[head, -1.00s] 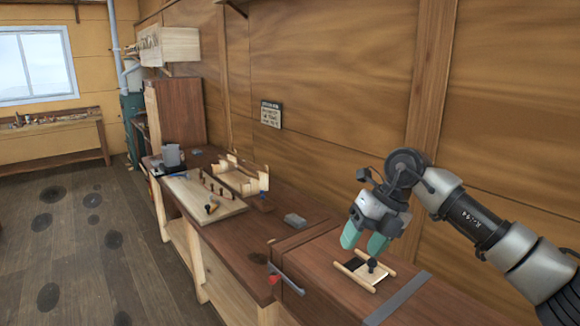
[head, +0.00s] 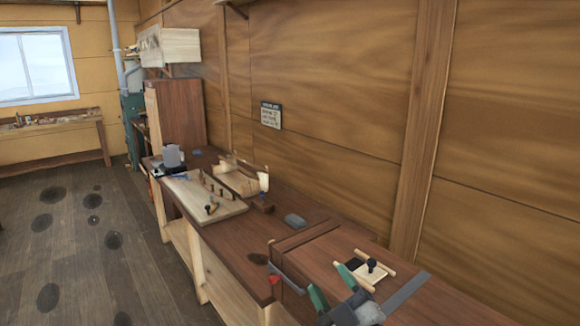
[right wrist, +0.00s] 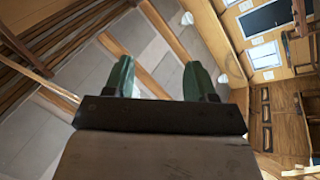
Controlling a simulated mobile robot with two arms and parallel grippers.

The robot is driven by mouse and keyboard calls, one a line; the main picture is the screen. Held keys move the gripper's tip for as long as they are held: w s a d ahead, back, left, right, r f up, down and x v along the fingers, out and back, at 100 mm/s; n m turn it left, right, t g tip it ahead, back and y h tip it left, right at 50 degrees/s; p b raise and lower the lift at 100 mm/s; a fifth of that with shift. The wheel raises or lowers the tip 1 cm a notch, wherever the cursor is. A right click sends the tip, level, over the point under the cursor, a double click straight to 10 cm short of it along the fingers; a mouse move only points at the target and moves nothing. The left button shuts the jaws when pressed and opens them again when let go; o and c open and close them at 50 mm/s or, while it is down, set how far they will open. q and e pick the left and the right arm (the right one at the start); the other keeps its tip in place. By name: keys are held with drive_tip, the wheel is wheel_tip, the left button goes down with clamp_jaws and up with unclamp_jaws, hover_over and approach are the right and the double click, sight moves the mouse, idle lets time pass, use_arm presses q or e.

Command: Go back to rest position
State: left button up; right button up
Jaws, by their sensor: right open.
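My right gripper (head: 328,278) is low in the head view, over the near edge of the workbench (head: 330,255). Its two green fingers stand apart with nothing between them. The right wrist view shows the same open, empty fingers (right wrist: 160,63). A small light wooden piece with a black knob (head: 371,271) rests on the bench to the right of the gripper, apart from it. My left gripper is not in view.
A pale board with several pegs (head: 205,196), a wooden frame (head: 237,181), a grey block (head: 295,221) and a grey jug (head: 173,157) stand farther along the bench. A wooden wall rises behind it. Open floor (head: 80,250) lies at left.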

drive_tip(key=s+d+f+m+g+h, duration=0.4)
drive_tip(key=s+d+f+m+h, duration=0.1)
drive_tip(key=f, duration=0.4)
drive_tip(key=s+d+f+m+g+h, duration=0.4)
drive_tip(key=s+d+f+m+h, duration=0.15)
drive_tip(key=f, duration=0.25)
drive_tip(key=s+d+f+g, duration=0.1)
drive_tip(key=s+f+g, duration=0.15)
drive_tip(key=s, duration=0.35)
drive_tip(key=s+d+f+g+y, duration=0.1)
drive_tip(key=s+f+g, duration=0.15)
drive_tip(key=s, duration=0.35)
drive_tip(key=s+d+f+g, duration=0.1)
drive_tip(key=s+f+g, duration=0.15)
drive_tip(key=s, duration=0.25)
wheel_tip(320, 180, down, 30)
drive_tip(key=s+g+b, duration=0.1)
drive_tip(key=g+b, duration=0.1)
drive_tip(key=b, duration=0.4)
drive_tip(key=s+d+f+b, duration=0.1)
drive_tip(key=s+f+b, duration=0.1)
drive_tip(key=s+f, duration=0.6)
drive_tip(key=s+d+f+g+b, duration=0.1)
drive_tip(key=s+f+b, duration=0.1)
drive_tip(key=s+f, duration=0.6)
wheel_tip(320, 180, down, 6)
drive_tip(key=shift+s+d+f+b, duration=0.2)
drive_tip(key=shift+s+d+b, duration=0.05)
drive_tip(key=shift+s+b, duration=0.15)
drive_tip(key=shift+m, duration=0.25)
